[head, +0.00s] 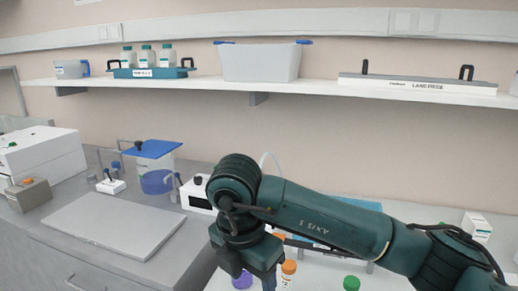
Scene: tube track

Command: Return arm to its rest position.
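My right arm (320,222) is dark green and comes in from the lower right, reaching across the bench. Its wrist bends down at the middle of the view. My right gripper (266,280) points down at the bottom edge, where its tips are cut off, so I cannot tell whether it is open or shut or holds anything. An orange-capped bottle (288,268) and a purple-capped one (242,280) show beside it. My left arm and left gripper are not in view.
A green-capped bottle (351,284) stands below the arm. A grey board (115,224) lies on the bench at left, near a blue-lidded container (150,150). The shelf (200,86) above carries a teal rack (152,73) with bottles and a grey bin (260,63).

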